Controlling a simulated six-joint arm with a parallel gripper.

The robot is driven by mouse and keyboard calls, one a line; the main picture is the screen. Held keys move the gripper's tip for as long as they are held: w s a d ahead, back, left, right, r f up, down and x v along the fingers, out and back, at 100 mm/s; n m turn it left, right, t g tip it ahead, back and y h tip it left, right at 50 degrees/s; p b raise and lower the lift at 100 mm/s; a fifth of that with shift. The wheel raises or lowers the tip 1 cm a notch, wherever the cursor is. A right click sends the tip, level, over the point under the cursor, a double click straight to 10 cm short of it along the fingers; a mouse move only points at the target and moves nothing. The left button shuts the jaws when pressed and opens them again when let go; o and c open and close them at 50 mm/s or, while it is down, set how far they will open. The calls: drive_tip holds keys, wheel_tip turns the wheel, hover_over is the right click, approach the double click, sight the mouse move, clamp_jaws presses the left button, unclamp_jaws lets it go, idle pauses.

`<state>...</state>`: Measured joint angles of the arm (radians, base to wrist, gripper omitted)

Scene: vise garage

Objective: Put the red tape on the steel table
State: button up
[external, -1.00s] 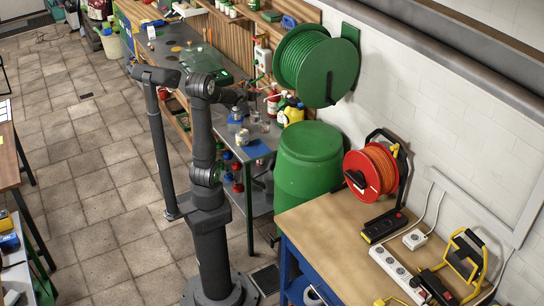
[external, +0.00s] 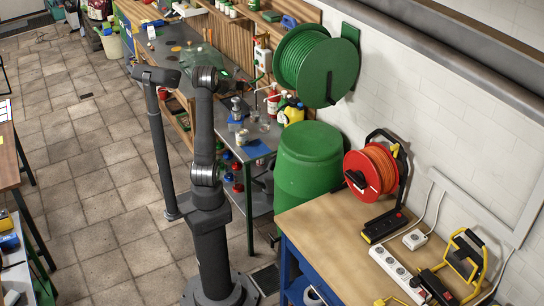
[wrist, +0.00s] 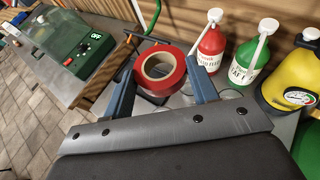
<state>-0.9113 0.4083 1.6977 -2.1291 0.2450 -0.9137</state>
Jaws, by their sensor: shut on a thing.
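The red tape (wrist: 160,72), a red roll with a pale core, is between the blue-grey fingers of my gripper (wrist: 160,60) in the wrist view. The gripper is shut on it. The tape cannot be made out in the external view, where my arm's upper end hides the gripper. The steel table (external: 270,138) stands behind my arm in the external view, with a grey top and a lower shelf. In the wrist view I cannot tell how high the tape is above the surface.
A red bottle (wrist: 212,45), a white-and-green bottle (wrist: 250,58) and a yellow jug (wrist: 290,85) stand right of the tape. A green device (wrist: 75,42) is at the left. A blue cloth (external: 257,149) lies at the table's near end. A green barrel (external: 308,165) stands beside it.

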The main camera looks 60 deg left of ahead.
drive_tip(key=s+a+f+h, duration=0.1)
drive_tip(key=a+f, duration=0.4)
drive_tip(key=a, duration=0.3)
drive_tip(key=s+a+f, duration=0.1)
drive_tip(key=a+f, duration=0.3)
drive_tip(key=a, duration=0.4)
drive_tip(key=shift+m+t+h, duration=0.4)
drive_tip(key=shift+m+t, duration=0.2)
drive_tip(key=shift+m, duration=0.3)
drive_tip(key=s+a+f, duration=0.2)
drive_tip(key=f, duration=0.3)
drive_tip(key=s+a+f, duration=0.1)
drive_tip(key=a+f, duration=0.1)
drive_tip(key=f, duration=0.2)
drive_tip(key=s+a+f, duration=0.2)
drive_tip(key=f, duration=0.3)
drive_tip(key=shift+s+a+f, duration=0.15)
drive_tip(key=shift+s+f, duration=0.15)
drive_tip(key=shift+f, duration=2.4)
drive_tip(key=shift+f, duration=0.2)
drive_tip(key=o, duration=1)
drive_tip(key=shift+r, duration=0.15)
